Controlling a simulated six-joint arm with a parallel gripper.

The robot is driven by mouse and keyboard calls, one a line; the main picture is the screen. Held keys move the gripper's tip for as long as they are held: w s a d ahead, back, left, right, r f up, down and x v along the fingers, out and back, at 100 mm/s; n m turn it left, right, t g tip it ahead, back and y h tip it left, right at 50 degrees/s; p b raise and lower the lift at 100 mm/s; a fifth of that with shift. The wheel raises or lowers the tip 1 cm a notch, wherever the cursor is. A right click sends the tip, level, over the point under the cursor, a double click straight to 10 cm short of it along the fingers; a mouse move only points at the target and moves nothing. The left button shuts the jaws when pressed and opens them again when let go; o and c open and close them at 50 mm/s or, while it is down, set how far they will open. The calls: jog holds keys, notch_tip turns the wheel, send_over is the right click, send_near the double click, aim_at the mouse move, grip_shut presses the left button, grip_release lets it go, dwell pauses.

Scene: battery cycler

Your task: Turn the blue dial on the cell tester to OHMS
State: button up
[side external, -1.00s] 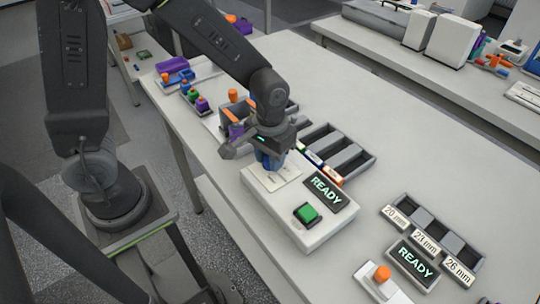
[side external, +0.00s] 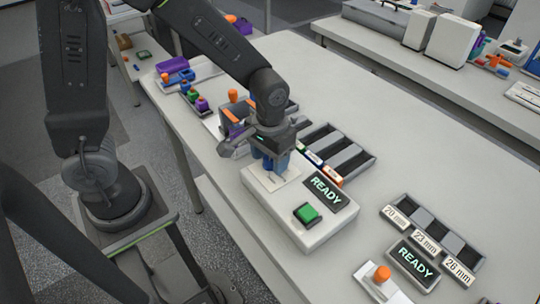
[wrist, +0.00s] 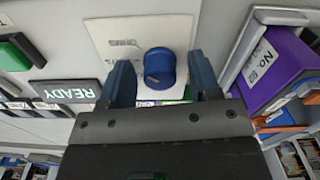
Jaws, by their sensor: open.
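The blue dial (wrist: 160,66) stands on the pale label plate (wrist: 112,30) of the cell tester (side external: 318,232). In the wrist view the dial shows between the two blue fingers of my gripper (wrist: 161,72), with gaps on both sides. A small light mark shows on the dial's near-left face. Printed labels lie to the left of the dial and below it, too small to read surely. In the side view my gripper (side external: 273,165) is open and points down over the plate; its fingers hide the dial there.
The tester's READY screen (side external: 325,194) and green button (side external: 307,214) are in front of the gripper. A grey bin row (side external: 345,155) is behind the tester. A purple box (wrist: 280,65) is close right of the fingers in the wrist view.

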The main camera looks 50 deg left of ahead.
notch_tip(320, 180, up, 14)
dwell(0.6)
jog(key=s+a+r+m+t, duration=0.1)
jog(key=s+a+r+t, duration=0.2)
jog(key=s, duration=0.8)
jog(key=a+t, duration=0.2)
jog(key=a, duration=0.1)
jog(key=shift+r+m+t, duration=0.2)
jog(key=shift+m+t, duration=0.1)
jog(key=shift+m, duration=0.1)
